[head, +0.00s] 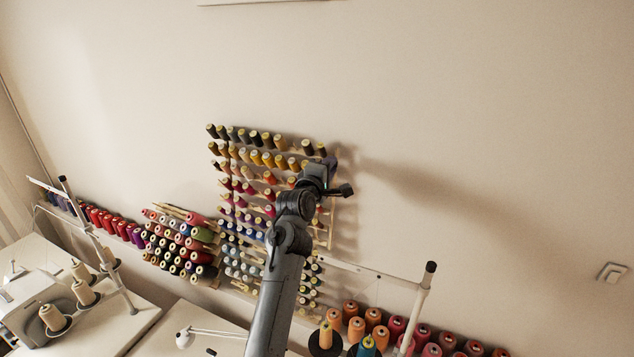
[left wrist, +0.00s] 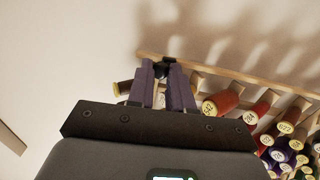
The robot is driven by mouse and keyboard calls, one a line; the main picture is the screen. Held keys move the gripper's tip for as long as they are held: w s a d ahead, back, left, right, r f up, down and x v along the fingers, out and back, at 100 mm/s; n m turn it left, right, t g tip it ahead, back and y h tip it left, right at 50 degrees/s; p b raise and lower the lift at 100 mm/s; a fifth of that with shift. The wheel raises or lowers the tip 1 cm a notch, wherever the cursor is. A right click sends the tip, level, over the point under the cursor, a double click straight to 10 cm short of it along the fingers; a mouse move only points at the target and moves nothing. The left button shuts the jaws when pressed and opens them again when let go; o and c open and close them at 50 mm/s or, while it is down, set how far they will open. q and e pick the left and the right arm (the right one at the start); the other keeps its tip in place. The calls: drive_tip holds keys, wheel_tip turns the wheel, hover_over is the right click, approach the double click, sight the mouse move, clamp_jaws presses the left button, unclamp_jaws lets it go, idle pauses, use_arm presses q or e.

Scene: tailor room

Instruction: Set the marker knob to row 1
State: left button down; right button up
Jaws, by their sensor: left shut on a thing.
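My left gripper (head: 331,160) reaches up to the right edge of the wall thread rack (head: 331,232), near its upper rows. In the left wrist view, its two purple-grey fingers (left wrist: 164,76) converge on a small black knob (left wrist: 162,67) at the rack's wooden edge rail (left wrist: 226,73). The gripper is shut on this knob. The fingers cover part of the knob, and its exact row cannot be read. In the head view, my gripper and arm hide the knob and part of the rack's right side. My right gripper is not in view.
Several rows of thread spools (head: 265,158) fill the rack beside my gripper. A brown-red spool (left wrist: 221,103) is close to the right finger in the left wrist view. More cones (head: 373,318) stand below. The wall right of the rack is mostly bare.

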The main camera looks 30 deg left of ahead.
use_arm(q)
wheel_tip(320, 180, up, 2)
drive_tip(key=shift+w, duration=0.1)
drive_tip(key=shift+r, duration=0.15)
drive_tip(key=c, duration=1)
unclamp_jaws()
drive_tip(key=shift+r, duration=0.1)
drive_tip(key=shift+c, duration=0.2)
